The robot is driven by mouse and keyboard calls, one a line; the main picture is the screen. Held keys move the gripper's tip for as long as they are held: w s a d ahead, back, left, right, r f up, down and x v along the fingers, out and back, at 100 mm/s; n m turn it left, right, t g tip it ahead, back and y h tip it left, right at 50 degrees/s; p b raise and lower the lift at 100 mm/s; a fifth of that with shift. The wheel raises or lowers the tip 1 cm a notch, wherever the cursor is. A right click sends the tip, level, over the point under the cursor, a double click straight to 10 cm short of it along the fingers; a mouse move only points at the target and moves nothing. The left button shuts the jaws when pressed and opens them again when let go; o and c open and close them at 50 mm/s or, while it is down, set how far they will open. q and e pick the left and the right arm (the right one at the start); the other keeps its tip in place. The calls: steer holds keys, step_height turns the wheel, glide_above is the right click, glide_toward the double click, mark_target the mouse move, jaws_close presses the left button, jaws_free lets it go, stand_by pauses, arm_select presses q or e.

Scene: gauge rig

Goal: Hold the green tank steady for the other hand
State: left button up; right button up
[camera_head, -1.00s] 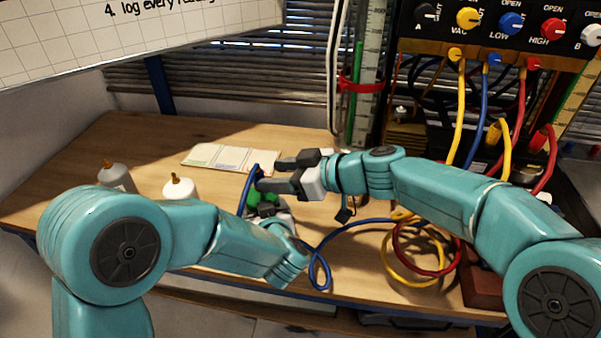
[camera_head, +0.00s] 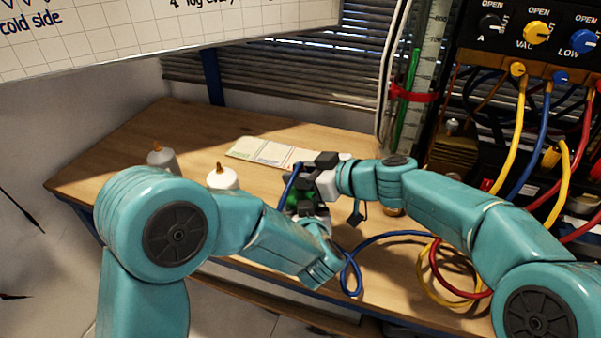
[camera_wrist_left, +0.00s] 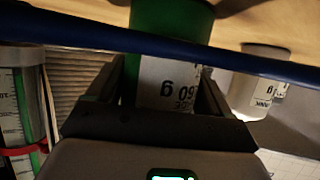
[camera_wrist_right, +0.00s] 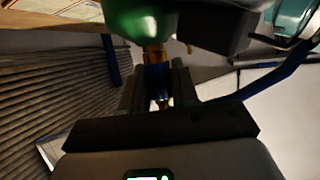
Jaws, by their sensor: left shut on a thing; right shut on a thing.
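The green tank (camera_head: 304,199) stands upright over the table, partly hidden behind my grippers. In the left wrist view the tank (camera_wrist_left: 168,35), with a white label, sits between the fingers of my left gripper (camera_wrist_left: 160,92), which is shut on it. My right gripper (camera_head: 308,172) is at the tank's top. In the right wrist view its fingers (camera_wrist_right: 157,88) are shut on the blue hose's end (camera_wrist_right: 156,74). That end lines up with a brass fitting (camera_wrist_right: 153,54) at the tank; I cannot tell whether they are joined. The blue hose (camera_head: 352,270) loops down to the table.
Two white bottles (camera_head: 222,178) with brown tips stand at the left. Flat cards (camera_head: 268,152) lie behind the tank. Yellow and red hoses (camera_head: 445,275) coil at the right, below the valve panel (camera_head: 530,35). A glass gauge tube (camera_head: 415,75) stands at the back.

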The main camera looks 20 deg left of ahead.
mark_target(300, 163)
steer(key=shift+r, duration=0.4)
jaws_close()
steer(key=shift+r, duration=2.35)
arm_select(q)
steer(key=o, duration=1.1)
steer(key=shift+o, duration=0.2)
steer(key=v, duration=1.2)
